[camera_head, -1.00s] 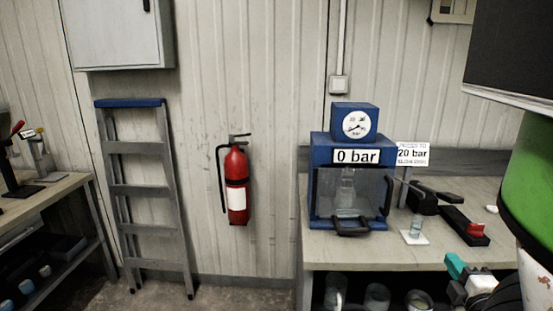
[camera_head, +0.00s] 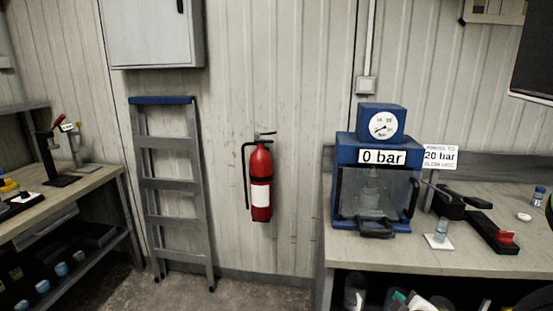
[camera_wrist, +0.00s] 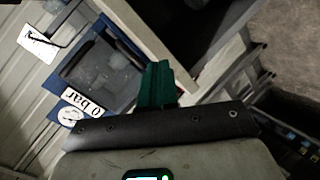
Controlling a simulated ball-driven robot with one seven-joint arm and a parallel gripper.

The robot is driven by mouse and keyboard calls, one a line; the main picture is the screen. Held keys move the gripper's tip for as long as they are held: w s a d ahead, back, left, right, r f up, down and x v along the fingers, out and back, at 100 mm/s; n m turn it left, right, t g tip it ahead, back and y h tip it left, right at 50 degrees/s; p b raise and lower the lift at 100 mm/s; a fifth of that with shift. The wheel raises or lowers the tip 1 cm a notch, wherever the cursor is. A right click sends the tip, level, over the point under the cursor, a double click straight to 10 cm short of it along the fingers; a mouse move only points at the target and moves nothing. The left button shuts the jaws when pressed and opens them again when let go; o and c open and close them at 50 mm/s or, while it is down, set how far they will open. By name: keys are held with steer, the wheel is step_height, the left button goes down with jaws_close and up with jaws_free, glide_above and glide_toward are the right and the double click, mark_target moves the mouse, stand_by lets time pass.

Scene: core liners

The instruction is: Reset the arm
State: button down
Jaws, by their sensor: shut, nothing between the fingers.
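My gripper (camera_wrist: 158,72) shows in the wrist view as dark green fingers pressed together, shut and empty. It is apart from the blue pressure machine, which appears turned over at the upper left of that view. In the head view the machine (camera_head: 346,148) stands on the right bench, reading 0 bar, with its clear door closed and a pale object inside. A small teal and white shape (camera_head: 398,298) at the bottom edge looks like the end of my arm, low in front of the bench; it is mostly cut off.
The right bench (camera_head: 300,262) also holds a small glass vial (camera_head: 441,229) on a white pad, a black tray with a red piece (camera_head: 500,236), and a sign reading 20 bar. A ladder (camera_head: 172,190) and a fire extinguisher (camera_head: 261,185) are at the wall. Another bench (camera_head: 85,185) stands left.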

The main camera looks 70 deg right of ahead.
steer(key=w+a+f+y, duration=0.4)
steer(key=w+a+f, duration=0.25)
steer(key=w, duration=0.25)
steer(key=w+a+f+n+y, duration=0.1)
steer(key=w+a+f+y, duration=0.1)
steer(key=a, duration=0.6)
steer(key=w+a+f+n+g+y, duration=0.1)
steer(key=w+a+y, duration=0.2)
steer(key=a, duration=0.5)
steer(key=w+a+f+g+y, duration=0.1)
steer(key=w+a+f+y, duration=0.1)
steer(key=a, duration=0.7)
steer(key=shift+w+f+n+y, duration=0.2)
steer(key=shift+f+n+y, duration=0.2)
steer(key=shift+y, duration=0.3)
